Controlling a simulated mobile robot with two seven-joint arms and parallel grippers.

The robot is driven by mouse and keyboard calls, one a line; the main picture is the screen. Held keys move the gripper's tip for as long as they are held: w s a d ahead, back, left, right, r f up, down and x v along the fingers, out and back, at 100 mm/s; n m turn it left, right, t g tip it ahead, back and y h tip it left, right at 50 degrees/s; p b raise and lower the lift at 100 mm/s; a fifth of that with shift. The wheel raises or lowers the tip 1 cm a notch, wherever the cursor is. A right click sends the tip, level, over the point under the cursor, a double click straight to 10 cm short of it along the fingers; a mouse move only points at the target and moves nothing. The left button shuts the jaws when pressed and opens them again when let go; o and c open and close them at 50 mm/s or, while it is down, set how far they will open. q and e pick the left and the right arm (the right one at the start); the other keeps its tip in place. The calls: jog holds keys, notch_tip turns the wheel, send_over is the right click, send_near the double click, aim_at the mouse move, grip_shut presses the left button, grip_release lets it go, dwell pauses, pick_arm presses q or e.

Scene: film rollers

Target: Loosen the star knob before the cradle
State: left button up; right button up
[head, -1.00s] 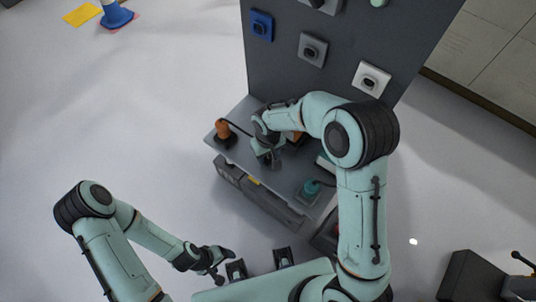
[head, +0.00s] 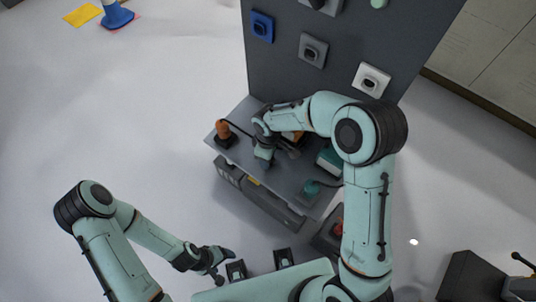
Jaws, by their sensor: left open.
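My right gripper (head: 288,151) is low over the grey bench (head: 290,207), below the upright panel. Its fingers are small and dark, so I cannot tell whether they are open or whether they touch anything. An orange part (head: 292,136) shows partly behind my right wrist. An orange knob-like piece (head: 222,130) on a dark base stands at the bench's left end. A teal rounded knob (head: 312,187) sits near the front right. I cannot tell which piece is the star knob or the cradle. My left gripper (head: 218,267) is open, away from the bench at lower left.
The dark upright panel (head: 285,75) behind the bench carries a blue socket (head: 262,25), a grey one (head: 312,50) and a white one (head: 371,79). A teal block (head: 329,160) stands beside my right forearm. Open floor lies left of the bench.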

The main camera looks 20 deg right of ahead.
jog(key=shift+w, duration=0.1)
dwell(0.4)
jog(key=o, duration=1.1)
jog(key=shift+c, duration=0.2)
notch_tip(320, 180, up, 14)
jog(key=p, duration=0.1)
jog(key=shift+f, duration=0.25)
jog(key=shift+f, duration=0.1)
